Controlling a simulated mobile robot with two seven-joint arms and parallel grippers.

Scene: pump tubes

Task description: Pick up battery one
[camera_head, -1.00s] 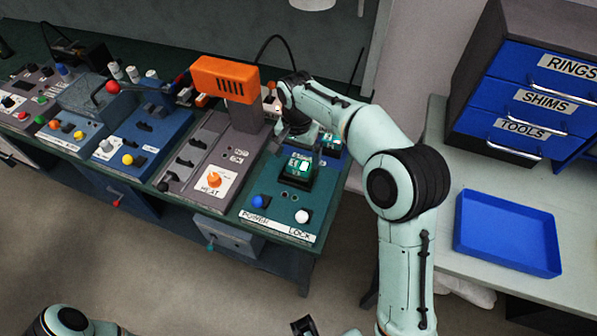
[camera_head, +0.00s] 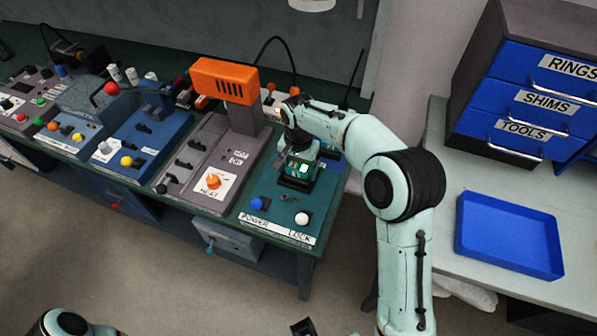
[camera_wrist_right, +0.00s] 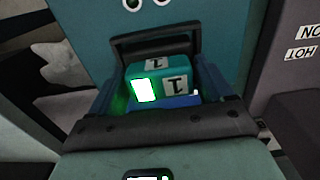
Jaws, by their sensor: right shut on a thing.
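Battery one is a teal block with "1" labels and a bright lit window; it sits in a dark slot on the teal bench unit, as the right wrist view (camera_wrist_right: 160,78) shows. It also shows in the head view (camera_head: 303,169). My right gripper (camera_head: 300,158) comes down over it from behind and is shut on it; its jaws stand on either side of the block, partly hidden. My left arm shows only at the bottom left edge. A small dark tip at the bottom middle may be my left gripper (camera_head: 303,326); its jaws cannot be made out.
The teal unit (camera_head: 278,208) has a blue and a white knob in front. A grey unit with an orange-topped post (camera_head: 228,82) stands close on the left. A blue tray (camera_head: 509,234) and a drawer cabinet (camera_head: 520,95) are on the right.

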